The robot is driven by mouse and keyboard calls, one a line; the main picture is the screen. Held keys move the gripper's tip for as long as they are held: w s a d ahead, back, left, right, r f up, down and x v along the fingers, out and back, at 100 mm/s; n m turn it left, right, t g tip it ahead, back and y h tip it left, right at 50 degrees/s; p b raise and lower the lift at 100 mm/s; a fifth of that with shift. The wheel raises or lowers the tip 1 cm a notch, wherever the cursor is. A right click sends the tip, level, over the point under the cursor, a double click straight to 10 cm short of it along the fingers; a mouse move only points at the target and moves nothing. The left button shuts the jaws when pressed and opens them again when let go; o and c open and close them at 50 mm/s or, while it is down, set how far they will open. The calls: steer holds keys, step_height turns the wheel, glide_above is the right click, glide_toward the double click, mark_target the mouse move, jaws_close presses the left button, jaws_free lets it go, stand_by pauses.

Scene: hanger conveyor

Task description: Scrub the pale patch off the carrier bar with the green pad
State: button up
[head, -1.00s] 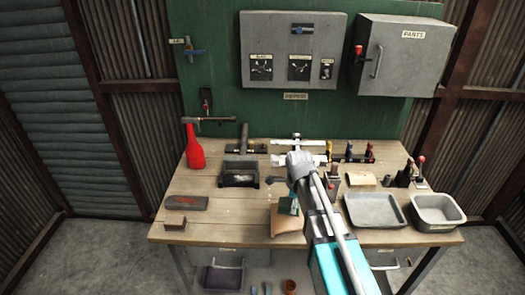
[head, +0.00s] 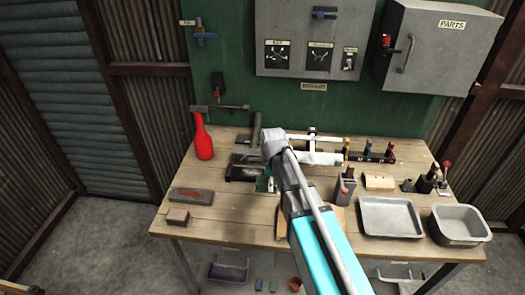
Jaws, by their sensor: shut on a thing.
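My gripper (head: 266,182) is over the left-middle of the workbench, small and partly hidden by my own wrist. It is shut on a small green item, which looks like the green pad (head: 262,185). Just left of it is a dark, low block (head: 240,172), its right part hidden behind my gripper; I cannot tell whether the pad touches it. I cannot pick out the carrier bar with certainty; this block may be it. No pale patch shows clearly on its visible part now.
A brick-like block with a reddish patch (head: 191,195) lies front left. A shallow tray (head: 391,229) and a deeper bin (head: 460,238) stand at the right.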

steer(key=shift+w, duration=0.15)
stand_by(0.3)
steer(key=p, duration=0.1)
glide_toward(256, 173)
steer(key=d, duration=0.1)
steer(key=d+r, duration=0.1)
steer(key=d, duration=0.2)
steer(key=shift+r, duration=0.35)
steer(key=shift+f, duration=0.1)
step_height(256, 173, down, 6)
steer(key=b, duration=0.5)
steer(key=shift+b, duration=0.3)
steer(key=shift+f+b, duration=0.6)
steer(key=shift+b, duration=0.15)
stand_by(0.9)
steer(key=shift+a, duration=0.1)
steer(key=shift+a+r, duration=0.15)
steer(key=shift+a, duration=1.7)
steer(key=shift+a, duration=0.1)
